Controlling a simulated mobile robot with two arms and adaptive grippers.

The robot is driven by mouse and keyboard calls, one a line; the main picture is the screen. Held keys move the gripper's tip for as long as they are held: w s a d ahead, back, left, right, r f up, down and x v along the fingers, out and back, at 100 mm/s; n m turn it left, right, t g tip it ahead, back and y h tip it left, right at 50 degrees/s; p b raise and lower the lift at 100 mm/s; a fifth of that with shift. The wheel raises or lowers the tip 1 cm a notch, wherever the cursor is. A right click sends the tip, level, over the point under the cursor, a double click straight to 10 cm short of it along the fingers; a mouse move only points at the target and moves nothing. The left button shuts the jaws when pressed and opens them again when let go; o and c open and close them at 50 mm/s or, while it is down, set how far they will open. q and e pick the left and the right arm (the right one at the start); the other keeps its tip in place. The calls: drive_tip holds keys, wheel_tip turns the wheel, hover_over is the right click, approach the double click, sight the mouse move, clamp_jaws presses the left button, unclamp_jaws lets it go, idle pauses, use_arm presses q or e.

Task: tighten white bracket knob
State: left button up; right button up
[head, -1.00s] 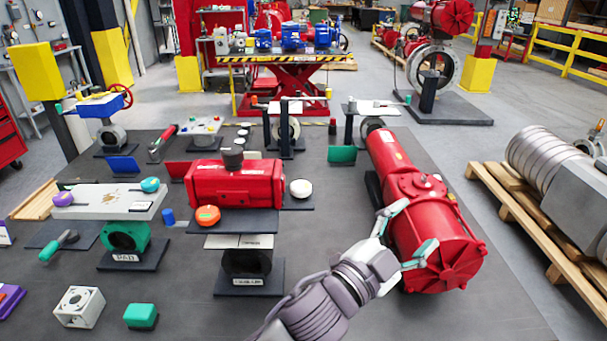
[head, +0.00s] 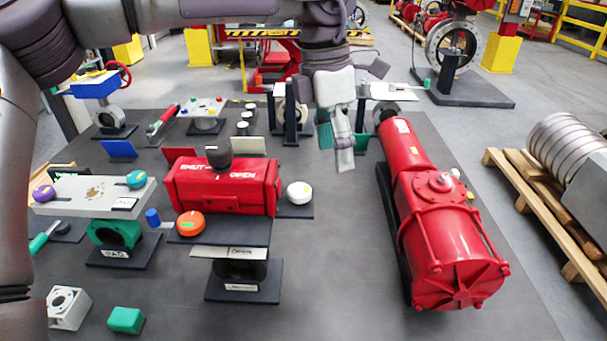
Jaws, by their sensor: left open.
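A white round knob (head: 299,192) sits on a dark bracket plate at the right end of the red actuator box (head: 222,187) marked SHUT and OPEN. An orange knob (head: 190,223) sits on the plate at the box's front left. My left gripper (head: 348,142) hangs from my arm across the top of the head view, fingers pointing down. It is open and empty, above and to the right of the white knob, apart from it. The fingers overlap one another in this view. My right gripper is out of view.
A large red cylinder actuator (head: 437,225) lies to the right. A green bin (head: 325,134) is partly hidden behind my left gripper. A grey plate (head: 90,195) with purple and teal knobs stands at left. Table between the white knob and the cylinder is clear.

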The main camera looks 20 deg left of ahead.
use_arm(q)
wheel_tip(320, 180, up, 4)
drive_tip(key=y, duration=0.2)
hover_over(299, 189)
drive_tip(key=n, duration=0.1)
drive_tip(key=shift+t, duration=0.3)
wheel_tip(299, 189, down, 13)
drive_tip(key=p, duration=0.3)
drive_tip(key=shift+f, duration=0.1)
drive_tip(key=shift+c, duration=0.2)
drive_tip(key=c, duration=1.1)
